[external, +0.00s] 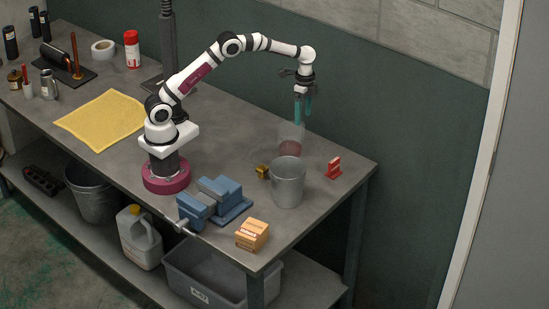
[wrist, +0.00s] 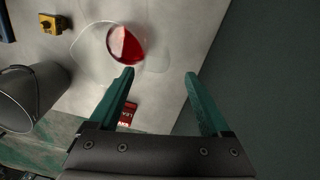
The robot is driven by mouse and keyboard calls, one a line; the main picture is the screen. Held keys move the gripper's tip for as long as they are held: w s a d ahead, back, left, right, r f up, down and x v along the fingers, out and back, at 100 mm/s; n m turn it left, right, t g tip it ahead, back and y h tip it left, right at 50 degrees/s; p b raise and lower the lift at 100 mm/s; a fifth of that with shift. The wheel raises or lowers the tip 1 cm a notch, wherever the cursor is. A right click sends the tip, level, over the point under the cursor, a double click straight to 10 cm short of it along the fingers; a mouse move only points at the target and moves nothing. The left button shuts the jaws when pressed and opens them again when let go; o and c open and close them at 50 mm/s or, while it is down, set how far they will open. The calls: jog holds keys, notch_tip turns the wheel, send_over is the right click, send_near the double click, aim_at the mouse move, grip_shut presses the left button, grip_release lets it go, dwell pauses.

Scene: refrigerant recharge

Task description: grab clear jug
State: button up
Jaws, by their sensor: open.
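The clear jug (external: 291,136) stands on the workbench behind the metal bucket, with red liquid low inside it. In the wrist view the jug (wrist: 126,45) is a faint transparent outline around the red liquid, above and left of the space between my fingertips. My gripper (external: 302,112) points down over the jug, its teal fingers close to the rim; whether they touch it is unclear. In the wrist view my gripper (wrist: 159,74) has its fingers spread apart with nothing between them.
The metal bucket (external: 287,184) stands in front of the jug, near a small brass block (external: 262,172). A red item (external: 333,169) lies to the right near the bench edge. A blue vise (external: 216,199) and an orange box (external: 252,235) sit further forward. A dark green wall (external: 430,150) is behind.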

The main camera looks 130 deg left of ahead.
aim_at(300, 127)
jog(key=f, duration=0.6)
jog(key=shift+s+d, duration=0.25)
jog(key=shift+d, duration=0.15)
grip_shut()
